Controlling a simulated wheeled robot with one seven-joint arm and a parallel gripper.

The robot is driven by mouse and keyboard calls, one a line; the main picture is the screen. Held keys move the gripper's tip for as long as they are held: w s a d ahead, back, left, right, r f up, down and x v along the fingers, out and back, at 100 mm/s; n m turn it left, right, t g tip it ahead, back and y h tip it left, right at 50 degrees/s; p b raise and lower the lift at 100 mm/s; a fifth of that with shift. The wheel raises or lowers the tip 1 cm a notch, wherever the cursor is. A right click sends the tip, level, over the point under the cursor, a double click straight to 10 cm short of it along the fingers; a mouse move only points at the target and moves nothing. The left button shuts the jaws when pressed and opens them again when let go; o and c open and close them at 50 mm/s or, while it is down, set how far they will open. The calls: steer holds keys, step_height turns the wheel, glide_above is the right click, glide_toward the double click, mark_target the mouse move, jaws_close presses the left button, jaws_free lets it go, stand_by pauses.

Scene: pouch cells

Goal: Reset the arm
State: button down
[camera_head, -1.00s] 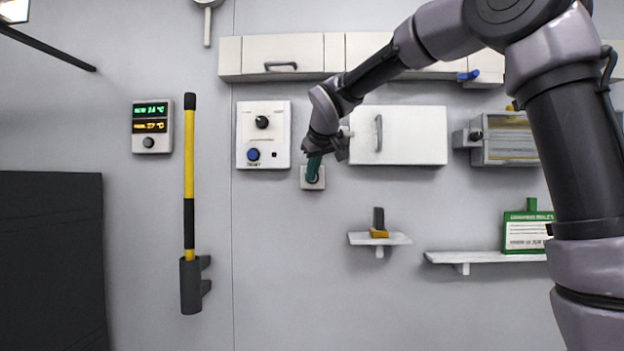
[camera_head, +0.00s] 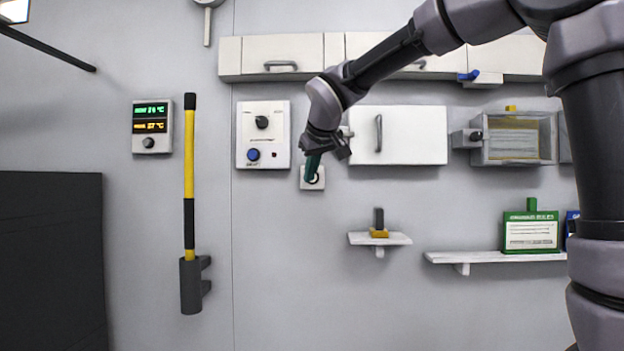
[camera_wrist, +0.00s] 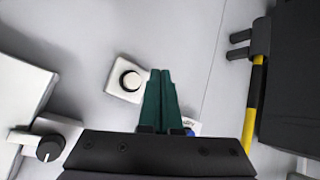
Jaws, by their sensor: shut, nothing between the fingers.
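My gripper (camera_head: 312,167) has green fingers and is in front of the wall, near a small white plate (camera_head: 320,184) with a round button. In the wrist view my gripper (camera_wrist: 160,72) has its two fingers together with nothing between them. The white plate (camera_wrist: 113,88) with its round white button lies just left of the fingertips there. In the head view the fingers partly cover that plate. My arm comes in from the upper right.
A white control panel (camera_head: 264,154) with knobs is left of my gripper. A white cabinet (camera_head: 410,136) is close on the right. A yellow-black pole (camera_head: 189,165) hangs at left. A small shelf (camera_head: 362,239) and a long shelf (camera_head: 470,257) stick out below.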

steer(key=shift+s, duration=0.3)
steer(key=s+d+f+m, duration=0.1)
steer(key=s+d+m, duration=0.15)
steer(key=d, duration=0.35)
steer(key=s+d+f+m+g+h, duration=0.1)
steer(key=s+d, duration=0.2)
steer(key=d, duration=0.3)
steer(key=s+d+f+m, duration=0.1)
steer(key=s+d+m, duration=0.15)
steer(key=d, duration=0.35)
steer(key=s+d+f+m, duration=0.2)
steer(key=s+d+f, duration=0.2)
steer(key=s, duration=0.4)
steer(key=s+d+f+m, duration=0.3)
steer(key=s+d+f, duration=0.1)
steer(key=s, duration=0.4)
steer(key=shift+d+g, duration=0.4)
steer(key=shift+d, duration=0.1)
steer(key=shift+w, duration=0.1)
